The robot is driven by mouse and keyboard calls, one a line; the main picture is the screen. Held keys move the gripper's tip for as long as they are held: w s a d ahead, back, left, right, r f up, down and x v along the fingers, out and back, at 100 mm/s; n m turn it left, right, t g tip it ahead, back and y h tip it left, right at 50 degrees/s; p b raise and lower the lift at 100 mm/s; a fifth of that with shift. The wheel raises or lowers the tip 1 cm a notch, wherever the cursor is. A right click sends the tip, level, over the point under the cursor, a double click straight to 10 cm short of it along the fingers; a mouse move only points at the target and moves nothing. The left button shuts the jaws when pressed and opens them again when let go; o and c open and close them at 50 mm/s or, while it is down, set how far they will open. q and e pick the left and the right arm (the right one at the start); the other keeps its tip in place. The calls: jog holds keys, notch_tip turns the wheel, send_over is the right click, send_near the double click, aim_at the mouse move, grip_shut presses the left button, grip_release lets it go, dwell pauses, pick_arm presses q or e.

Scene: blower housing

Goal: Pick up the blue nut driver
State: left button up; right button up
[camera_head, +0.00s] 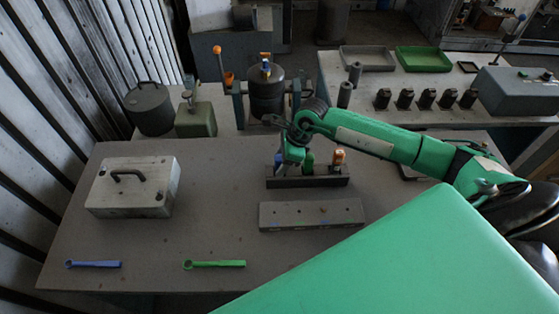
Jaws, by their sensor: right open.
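The blue nut driver (278,160) stands upright at the left end of a dark rack (318,182) in the middle of the table. Only part of its blue handle shows. A green driver (309,160) and an orange one (339,158) stand to its right in the same rack. My right gripper (289,160) is open. It points down at the rack's left end, close beside the blue handle and partly over it in the view. I cannot tell whether it touches the handle. My left gripper is not in view.
A grey block with holes (311,214) lies in front of the rack. A metal box with a handle (133,187) stands at left. A blue wrench (93,264) and a green wrench (214,264) lie near the front edge. A dark canister assembly (266,97) stands behind the rack.

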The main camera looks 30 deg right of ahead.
jog(key=shift+w+a+f, duration=0.15)
jog(key=shift+a+f, duration=0.05)
jog(key=shift+f, duration=0.4)
grip_shut()
jog(key=shift+r, duration=0.1)
jog(key=shift+r, duration=0.45)
notch_tip(320, 180, up, 19)
jog(key=b, duration=0.6)
